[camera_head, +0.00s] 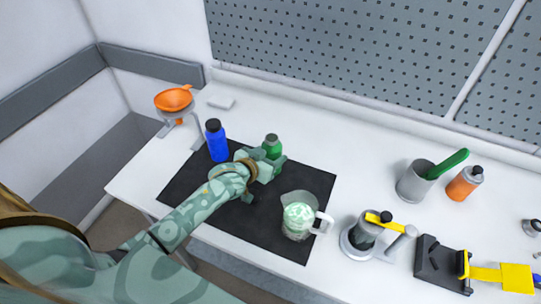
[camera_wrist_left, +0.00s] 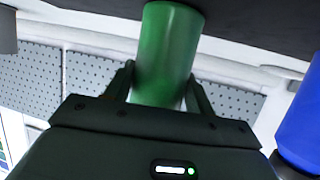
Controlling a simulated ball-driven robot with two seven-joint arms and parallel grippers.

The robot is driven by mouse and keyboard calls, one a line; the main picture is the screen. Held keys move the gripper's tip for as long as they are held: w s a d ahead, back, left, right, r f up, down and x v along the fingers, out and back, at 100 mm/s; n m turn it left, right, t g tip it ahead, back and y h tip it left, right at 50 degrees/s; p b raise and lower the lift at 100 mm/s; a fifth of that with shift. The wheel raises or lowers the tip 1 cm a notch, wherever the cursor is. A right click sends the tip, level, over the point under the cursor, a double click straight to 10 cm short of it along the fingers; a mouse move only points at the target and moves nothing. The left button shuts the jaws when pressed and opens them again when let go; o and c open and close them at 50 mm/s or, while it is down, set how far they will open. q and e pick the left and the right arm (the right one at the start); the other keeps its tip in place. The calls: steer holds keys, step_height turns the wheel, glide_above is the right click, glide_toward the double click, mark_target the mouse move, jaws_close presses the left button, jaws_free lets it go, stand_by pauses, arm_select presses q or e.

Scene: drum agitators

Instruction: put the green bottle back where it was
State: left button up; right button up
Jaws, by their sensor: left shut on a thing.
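The green bottle (camera_head: 272,145) with a grey-green cap stands out above the back part of the black mat (camera_head: 200,185), right of the blue bottle. My left gripper (camera_head: 268,164) is shut on it, fingers on either side of its body. In the left wrist view the green bottle (camera_wrist_left: 167,55) sits between the two fingers (camera_wrist_left: 165,85), with the dark mat at the top of that view. The bottle looks about upright. I cannot tell whether its base touches the mat. My right gripper is not in view.
The blue bottle (camera_head: 217,142) stands close left of the gripper, and a clear jug (camera_head: 300,213) stands to the right on the mat. An orange funnel (camera_head: 174,99) on a stand is at the far left. A grey cup (camera_head: 414,181) and an orange bottle (camera_head: 463,184) stand at the right.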

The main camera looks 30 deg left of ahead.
arm_select(q)
steer(key=shift+f, duration=0.1)
steer(key=o, duration=1.1)
steer(key=shift+o, duration=0.4)
steer(key=shift+s+r, duration=0.25)
steer(key=shift+s, duration=0.1)
steer(key=p+v, duration=0.2)
steer(key=v, duration=0.8)
steer(key=shift+s+a+r, duration=0.1)
steer(key=shift+s+a+r+p, duration=0.15)
steer(key=shift+s+p, duration=0.15)
steer(key=shift+s, duration=0.15)
